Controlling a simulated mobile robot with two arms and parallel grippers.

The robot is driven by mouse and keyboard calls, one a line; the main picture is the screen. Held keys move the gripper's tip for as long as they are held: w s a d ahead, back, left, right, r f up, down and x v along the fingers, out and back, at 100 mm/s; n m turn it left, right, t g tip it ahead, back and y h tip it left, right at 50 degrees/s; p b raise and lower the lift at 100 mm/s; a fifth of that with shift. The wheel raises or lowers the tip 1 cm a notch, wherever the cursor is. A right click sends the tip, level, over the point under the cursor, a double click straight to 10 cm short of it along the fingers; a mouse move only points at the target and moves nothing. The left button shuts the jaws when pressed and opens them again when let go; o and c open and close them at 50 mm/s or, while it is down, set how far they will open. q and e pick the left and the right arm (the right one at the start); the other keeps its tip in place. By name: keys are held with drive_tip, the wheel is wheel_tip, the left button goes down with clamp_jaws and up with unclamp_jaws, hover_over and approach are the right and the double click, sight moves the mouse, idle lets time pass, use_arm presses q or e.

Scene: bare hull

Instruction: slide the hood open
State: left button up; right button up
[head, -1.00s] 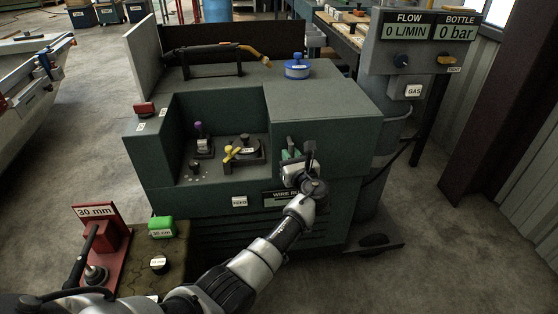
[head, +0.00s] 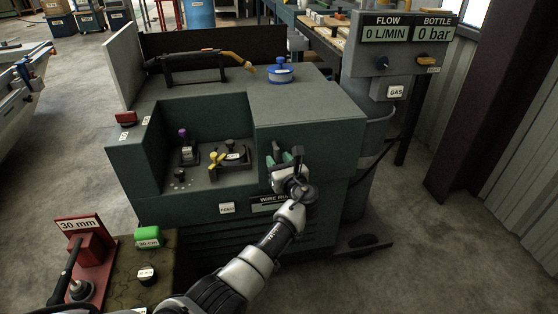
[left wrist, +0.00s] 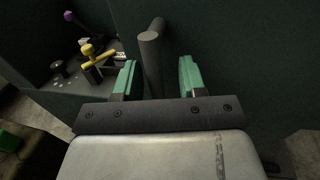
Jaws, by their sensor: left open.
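The hood (head: 308,134) is the dark green box-like cover on the right part of the welding machine's front. To its left is an open recess with small fittings. A dark grey bar handle (left wrist: 152,60) stands out from the green surface in the left wrist view. My left gripper (head: 287,157) is at the hood's front face. In the left wrist view its green-padded fingers (left wrist: 157,78) are open, one on each side of the handle, with a gap on both sides, wider on the right. My right gripper is in no view.
The recess holds a yellow lever (head: 216,160) and a purple-topped knob (head: 184,134). A blue spool-like item (head: 280,73) and a torch (head: 195,60) lie on top of the machine. The gas panel (head: 405,45) stands at right. A red 30 mm block (head: 90,255) sits at lower left.

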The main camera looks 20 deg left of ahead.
use_arm(q)
drive_tip(key=p+v, duration=0.1)
drive_tip(key=v, duration=0.9)
drive_tip(key=shift+d, duration=0.2)
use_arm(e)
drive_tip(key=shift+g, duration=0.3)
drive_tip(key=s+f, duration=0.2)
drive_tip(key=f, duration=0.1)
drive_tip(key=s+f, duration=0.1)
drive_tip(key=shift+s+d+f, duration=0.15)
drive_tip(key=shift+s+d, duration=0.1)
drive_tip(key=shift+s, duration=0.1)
use_arm(q)
drive_tip(key=shift+s, duration=0.1)
